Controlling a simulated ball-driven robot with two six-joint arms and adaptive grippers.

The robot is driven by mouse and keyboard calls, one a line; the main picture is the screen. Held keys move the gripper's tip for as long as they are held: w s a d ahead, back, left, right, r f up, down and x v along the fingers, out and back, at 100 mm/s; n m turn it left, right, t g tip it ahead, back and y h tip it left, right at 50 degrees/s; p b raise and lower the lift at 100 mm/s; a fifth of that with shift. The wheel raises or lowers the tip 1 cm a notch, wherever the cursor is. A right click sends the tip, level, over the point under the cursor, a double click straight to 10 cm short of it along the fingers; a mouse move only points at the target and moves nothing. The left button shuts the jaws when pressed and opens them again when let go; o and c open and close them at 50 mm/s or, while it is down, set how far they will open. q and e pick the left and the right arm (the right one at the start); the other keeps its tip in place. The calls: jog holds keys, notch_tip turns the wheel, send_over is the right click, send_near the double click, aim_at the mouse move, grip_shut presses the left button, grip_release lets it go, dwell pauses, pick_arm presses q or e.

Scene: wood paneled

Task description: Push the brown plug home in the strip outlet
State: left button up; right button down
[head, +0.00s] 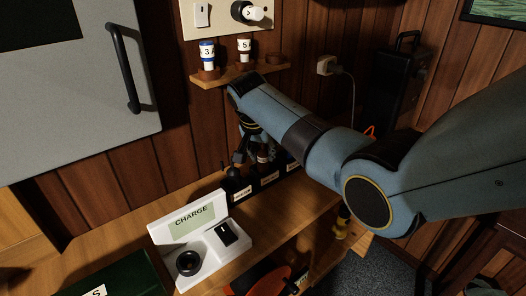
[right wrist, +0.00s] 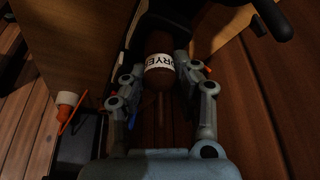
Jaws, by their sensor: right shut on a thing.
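The brown plug (right wrist: 160,78) has a white label that reads in part "DRYER". In the right wrist view it sits between the fingers of my right gripper (right wrist: 160,76), which is shut on it. In the head view my right gripper (head: 250,155) points down at the back of the wooden bench, and the brown plug (head: 263,157) shows beside its fingers. The black strip outlet (head: 254,185) with white labels lies right below. Whether the plug's base touches the strip cannot be told, as the gripper and arm hide part of it. My left gripper is out of view.
A white CHARGE stand (head: 190,222) is on the bench in front of the strip. A grey cabinet (head: 75,95) with a black handle is at left.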

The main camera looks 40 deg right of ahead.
jog(key=shift+f+b, duration=0.35)
jog(key=shift+f, duration=0.35)
jog(key=c, duration=0.9)
grip_release()
jog(key=shift+c, duration=0.2)
jog(key=v, duration=1.2)
